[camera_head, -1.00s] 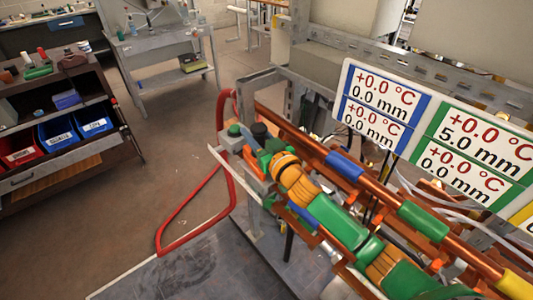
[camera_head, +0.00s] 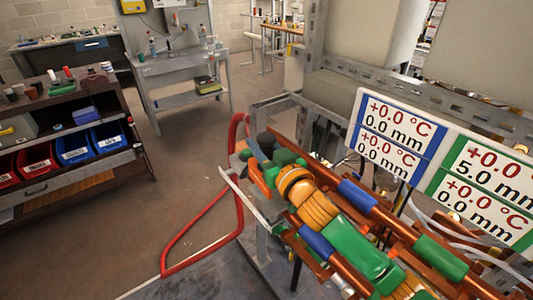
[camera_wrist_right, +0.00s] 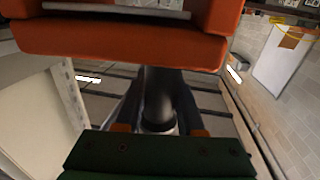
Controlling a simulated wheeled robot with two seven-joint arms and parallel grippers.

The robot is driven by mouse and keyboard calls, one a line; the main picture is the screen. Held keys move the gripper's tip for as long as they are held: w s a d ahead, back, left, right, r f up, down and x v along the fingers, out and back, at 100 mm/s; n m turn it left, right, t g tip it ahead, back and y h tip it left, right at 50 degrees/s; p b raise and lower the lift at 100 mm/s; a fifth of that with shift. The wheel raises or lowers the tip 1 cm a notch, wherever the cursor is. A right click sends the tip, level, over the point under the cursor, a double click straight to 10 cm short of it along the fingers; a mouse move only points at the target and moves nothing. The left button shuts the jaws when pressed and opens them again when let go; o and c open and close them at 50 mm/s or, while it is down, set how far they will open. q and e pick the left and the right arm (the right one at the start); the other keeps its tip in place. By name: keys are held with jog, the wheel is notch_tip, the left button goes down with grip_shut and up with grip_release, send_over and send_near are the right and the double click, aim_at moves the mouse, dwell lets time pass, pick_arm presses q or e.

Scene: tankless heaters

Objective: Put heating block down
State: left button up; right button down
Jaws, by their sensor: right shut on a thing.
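My right gripper (camera_head: 265,174), with orange and green parts, is at the upper left end of the copper pipe rig in the head view. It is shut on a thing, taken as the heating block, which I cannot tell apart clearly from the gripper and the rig. In the right wrist view, an orange piece crosses the top and a dark green piece (camera_wrist_right: 160,155) crosses the bottom. A dark cylinder (camera_wrist_right: 158,95) shows between them. My left gripper is not in view.
Copper pipes with blue (camera_head: 357,193) and green (camera_head: 440,256) sleeves run beside my right arm. A display board (camera_head: 395,130) stands behind them. A red hose (camera_head: 203,228) loops at the left. A shelf unit with bins (camera_head: 75,147) stands at the far left; floor between is clear.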

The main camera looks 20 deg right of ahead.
jog(key=s+a+r, duration=0.6)
jog(key=s, duration=0.2)
jog(key=m+h, duration=0.4)
jog(key=h, duration=0.3)
send_over(271, 196)
jog(key=v, duration=0.5)
notch_tip(271, 196, down, 10)
jog(key=s+d+f+m+g+h, duration=0.1)
jog(key=s+d+f+m+h, duration=0.2)
jog(key=s, duration=0.7)
jog(key=shift+s+m+g+h+b, duration=0.25)
jog(key=shift+m+g+h+b, duration=0.2)
jog(key=shift+h, duration=0.65)
